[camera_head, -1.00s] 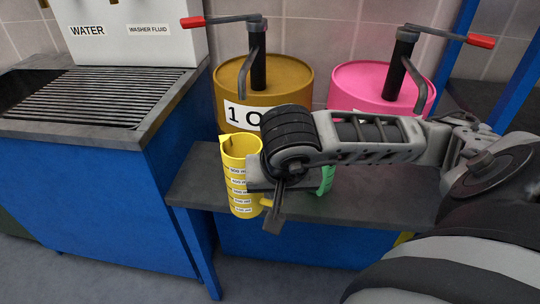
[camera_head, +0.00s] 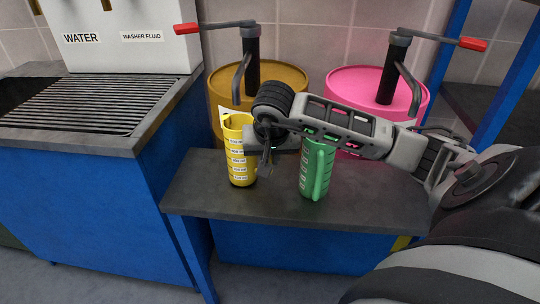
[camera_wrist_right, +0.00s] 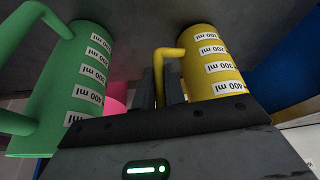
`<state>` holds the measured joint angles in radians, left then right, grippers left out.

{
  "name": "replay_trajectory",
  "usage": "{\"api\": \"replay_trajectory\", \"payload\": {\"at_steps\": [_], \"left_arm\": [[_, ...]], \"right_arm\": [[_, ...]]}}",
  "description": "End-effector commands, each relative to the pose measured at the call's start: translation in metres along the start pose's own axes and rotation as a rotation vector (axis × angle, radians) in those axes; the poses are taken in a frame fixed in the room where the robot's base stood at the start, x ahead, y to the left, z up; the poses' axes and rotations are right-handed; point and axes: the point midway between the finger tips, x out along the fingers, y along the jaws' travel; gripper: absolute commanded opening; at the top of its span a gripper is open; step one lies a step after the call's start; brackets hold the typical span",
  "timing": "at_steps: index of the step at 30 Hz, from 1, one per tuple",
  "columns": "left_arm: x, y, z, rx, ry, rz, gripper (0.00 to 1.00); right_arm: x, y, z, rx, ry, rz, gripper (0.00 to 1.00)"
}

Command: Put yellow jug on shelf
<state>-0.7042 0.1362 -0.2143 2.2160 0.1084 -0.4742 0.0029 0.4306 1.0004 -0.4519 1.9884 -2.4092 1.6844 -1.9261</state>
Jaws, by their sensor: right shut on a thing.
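The yellow jug (camera_head: 238,150), with white measuring labels, is over the left part of the low grey bench (camera_head: 270,202), in front of the ochre drum. I cannot tell whether its base touches the bench. My right gripper (camera_head: 264,165) is at the jug's right side. In the wrist view the yellow jug (camera_wrist_right: 212,65) is on the right, with its handle between the fingers of my right gripper (camera_wrist_right: 163,88), which is shut on it. A shelf (camera_head: 490,112) in a blue frame shows at the right edge. My left gripper is not in view.
A green jug (camera_head: 316,168) stands on the bench right of the yellow one, partly behind my arm. An ochre drum (camera_head: 285,80) and a pink drum (camera_head: 365,85), with red-handled pumps, stand behind. A blue cabinet with a grated top (camera_head: 85,100) is at left. The bench's front is clear.

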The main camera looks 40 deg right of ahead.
Motion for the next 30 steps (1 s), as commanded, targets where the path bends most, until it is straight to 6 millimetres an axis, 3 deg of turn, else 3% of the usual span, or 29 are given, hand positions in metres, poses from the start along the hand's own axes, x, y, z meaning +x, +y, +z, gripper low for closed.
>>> {"api": "replay_trajectory", "payload": {"at_steps": [11,12,14,15,26,30], "left_arm": [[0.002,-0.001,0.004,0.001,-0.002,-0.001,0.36],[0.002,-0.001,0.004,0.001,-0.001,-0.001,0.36],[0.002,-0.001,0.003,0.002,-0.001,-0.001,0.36],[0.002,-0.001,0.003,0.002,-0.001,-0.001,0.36],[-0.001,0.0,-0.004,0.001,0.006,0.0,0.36],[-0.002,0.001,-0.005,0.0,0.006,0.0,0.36]], "right_arm": [[0.006,0.0,0.002,0.001,0.003,0.0,0.0],[0.006,0.0,0.003,0.0,0.002,0.001,0.15],[0.005,0.0,0.002,0.001,0.001,0.0,0.32],[0.005,0.0,0.002,0.001,0.001,0.0,0.34],[-0.002,-0.001,0.0,0.001,0.003,-0.002,0.34],[-0.025,-0.001,0.0,-0.001,0.006,-0.004,0.34]]}}
